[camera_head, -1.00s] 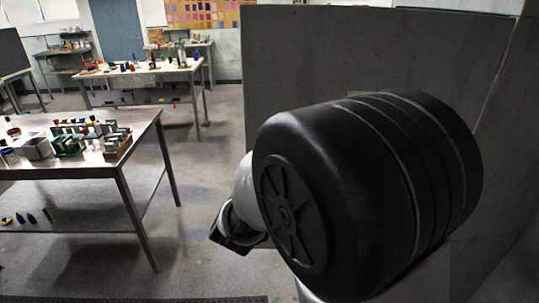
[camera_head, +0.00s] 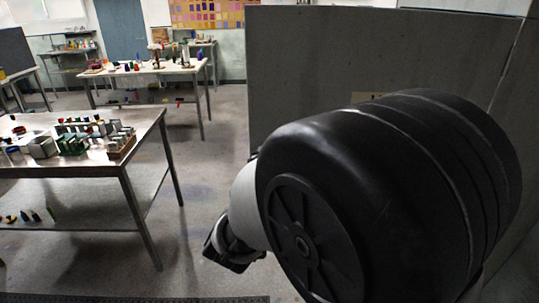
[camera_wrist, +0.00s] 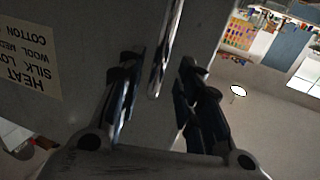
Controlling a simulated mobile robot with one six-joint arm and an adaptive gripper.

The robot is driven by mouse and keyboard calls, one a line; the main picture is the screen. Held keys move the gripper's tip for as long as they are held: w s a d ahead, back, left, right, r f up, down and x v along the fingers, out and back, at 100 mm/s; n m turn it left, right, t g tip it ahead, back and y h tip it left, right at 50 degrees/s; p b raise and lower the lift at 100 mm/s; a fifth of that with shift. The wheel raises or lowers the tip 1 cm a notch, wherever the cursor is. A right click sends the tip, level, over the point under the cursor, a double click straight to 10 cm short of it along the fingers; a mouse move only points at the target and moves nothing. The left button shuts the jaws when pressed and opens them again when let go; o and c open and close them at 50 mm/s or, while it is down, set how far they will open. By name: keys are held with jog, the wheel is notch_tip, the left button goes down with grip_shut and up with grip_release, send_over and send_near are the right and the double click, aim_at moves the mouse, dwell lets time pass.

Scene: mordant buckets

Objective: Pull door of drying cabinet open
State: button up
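The drying cabinet is a tall grey body whose flat face (camera_head: 300,60) fills the right of the head view. In the wrist view, the grey door (camera_wrist: 60,100) appears upside down, with a cream label (camera_wrist: 22,62) reading heat, silk, low, cotton, wool. A shiny upright bar handle (camera_wrist: 166,45) is near the door's edge. My gripper (camera_wrist: 160,90) is open, one dark finger on each side of the handle's line, with visible gaps. No contact with the handle is clear. The head view does not clearly show the fingertips; my black arm link hides part of the cabinet.
A work table (camera_head: 140,165) with small boxes and bottles stands at left, its lower shelf holding more items. A second white table (camera_head: 150,72) stands farther back. Bare floor (camera_head: 215,150) lies between the near table and the cabinet.

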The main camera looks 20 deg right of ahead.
jog(key=v, duration=0.8)
jog(key=shift+s+a, duration=0.25)
jog(key=shift+w, duration=0.1)
jog(key=s+a+n+g+y, duration=0.15)
jog(key=a+n+y, duration=0.35)
jog(key=a+y, duration=0.5)
jog(key=s+d+f+g, duration=0.2)
jog(key=s+g, duration=0.1)
jog(key=s, duration=0.4)
jog(key=s+d+f+n+g, duration=0.1)
jog(key=s+d+f+g, duration=0.1)
jog(key=s, duration=0.5)
jog(key=s+d+f+n+g, duration=0.1)
jog(key=s+d+g, duration=0.3)
jog(key=s, duration=0.4)
jog(key=shift+f, duration=0.85)
jog(key=shift+w, duration=0.1)
